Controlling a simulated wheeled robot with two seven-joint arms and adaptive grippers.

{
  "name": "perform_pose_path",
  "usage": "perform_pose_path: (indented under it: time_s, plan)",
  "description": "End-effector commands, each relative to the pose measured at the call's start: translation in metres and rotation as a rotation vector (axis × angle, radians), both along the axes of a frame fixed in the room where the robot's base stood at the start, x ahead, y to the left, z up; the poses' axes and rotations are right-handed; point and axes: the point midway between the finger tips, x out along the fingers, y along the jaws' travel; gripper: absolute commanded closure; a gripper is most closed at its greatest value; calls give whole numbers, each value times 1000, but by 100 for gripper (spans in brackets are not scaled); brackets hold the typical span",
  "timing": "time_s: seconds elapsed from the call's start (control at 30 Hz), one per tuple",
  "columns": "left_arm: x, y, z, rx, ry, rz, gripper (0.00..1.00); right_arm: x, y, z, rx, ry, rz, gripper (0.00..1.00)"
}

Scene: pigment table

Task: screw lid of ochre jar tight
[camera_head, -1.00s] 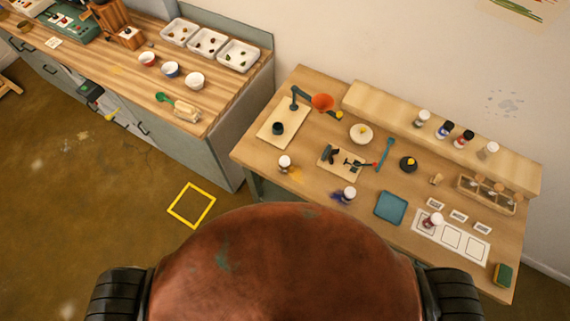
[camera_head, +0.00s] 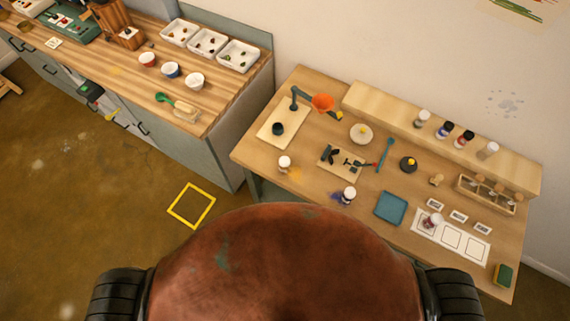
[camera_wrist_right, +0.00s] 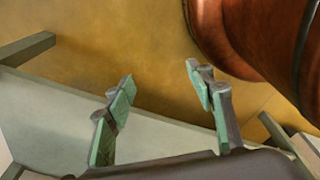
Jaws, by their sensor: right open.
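A small jar with a pale top (camera_head: 284,162) stands on the left part of the pigment table, with an ochre-yellow stain (camera_head: 296,174) beside it. It looks like the ochre jar, but it is too small to tell how its lid sits. My right gripper (camera_wrist_right: 163,110) shows in the right wrist view, its two green-padded fingers apart with nothing between them. Yellow-brown floor and a pale grey surface lie behind it; no jar shows there. My left gripper is in neither view.
A jar with a blue-violet stain (camera_head: 349,195) stands to the right of the ochre one. A jar on a white sheet (camera_head: 450,243), a blue tray (camera_head: 390,207), a clamp board (camera_head: 341,162) and a shelf (camera_head: 385,110) with several jars share the table. A yellow floor square (camera_head: 191,205) lies left.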

Motion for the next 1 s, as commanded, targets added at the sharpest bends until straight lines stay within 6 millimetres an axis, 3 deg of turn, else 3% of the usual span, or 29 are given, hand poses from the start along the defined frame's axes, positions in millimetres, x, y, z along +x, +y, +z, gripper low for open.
perform_pose_path:
  time_s: [0.17,0.57,0.87,1.0]
  plan:
    - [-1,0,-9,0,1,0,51,-1,0,-9,0,1,0,57]
    - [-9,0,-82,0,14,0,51,-9,2,-83,2,15,0,57]
    - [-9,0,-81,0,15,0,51,-9,4,-81,4,16,-1,57]
    - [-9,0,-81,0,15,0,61,-9,4,-81,4,16,-1,66]
